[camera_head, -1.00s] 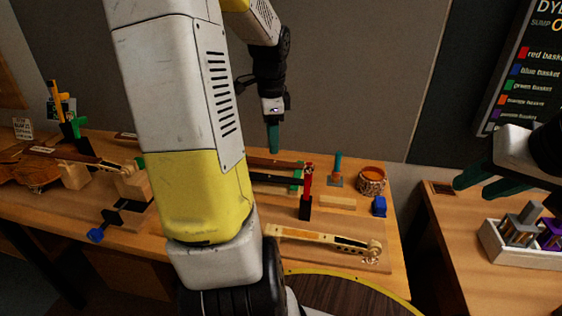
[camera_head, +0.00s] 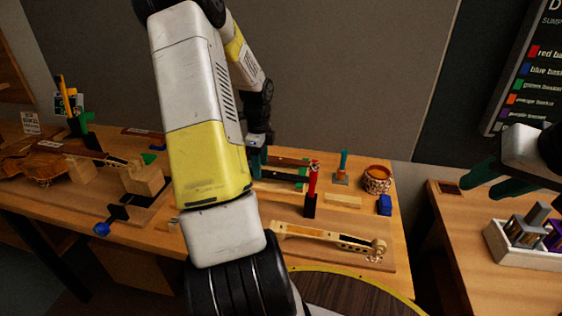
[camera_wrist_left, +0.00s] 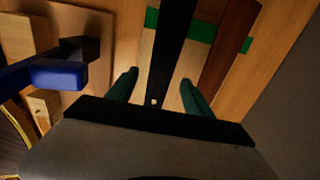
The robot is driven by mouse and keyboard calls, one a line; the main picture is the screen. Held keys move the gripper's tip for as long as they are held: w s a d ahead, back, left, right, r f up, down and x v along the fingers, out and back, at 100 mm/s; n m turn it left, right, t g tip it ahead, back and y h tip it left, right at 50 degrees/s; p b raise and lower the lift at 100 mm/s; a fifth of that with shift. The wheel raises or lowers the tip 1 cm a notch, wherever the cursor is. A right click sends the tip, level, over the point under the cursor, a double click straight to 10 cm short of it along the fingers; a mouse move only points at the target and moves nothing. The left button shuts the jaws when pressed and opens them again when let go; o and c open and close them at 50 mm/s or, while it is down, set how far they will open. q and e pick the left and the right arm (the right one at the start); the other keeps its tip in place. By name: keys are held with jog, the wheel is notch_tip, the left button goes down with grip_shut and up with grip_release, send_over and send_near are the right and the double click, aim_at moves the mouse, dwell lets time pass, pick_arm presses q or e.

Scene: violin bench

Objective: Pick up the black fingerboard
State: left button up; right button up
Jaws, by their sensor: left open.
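The black fingerboard (camera_wrist_left: 168,60) is a long dark strip lying lengthwise in the left wrist view. In the head view it shows as a dark strip (camera_head: 284,184) on the bench, partly hidden by my left arm. My left gripper (camera_head: 258,164) is low over the bench at the strip's left part. In the left wrist view my left gripper (camera_wrist_left: 156,92) is open, with one green finger on each side of the black strip and nothing clamped. My right gripper (camera_head: 488,182) is open and empty at the right, away from the fingerboard.
A reddish-brown strip (camera_wrist_left: 230,45) lies beside the fingerboard, with green pieces (camera_wrist_left: 192,28) near both. A red-handled tool (camera_head: 312,185), a violin neck (camera_head: 325,238), a blue block (camera_head: 384,205) and a round pot (camera_head: 377,179) are nearby. A white tray (camera_head: 510,255) stands at the right.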

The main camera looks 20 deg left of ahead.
pick_arm(q)
jog(key=shift+f, duration=0.4)
jog(key=shift+c, duration=0.4)
grip_shut()
jog(key=shift+r, duration=0.15)
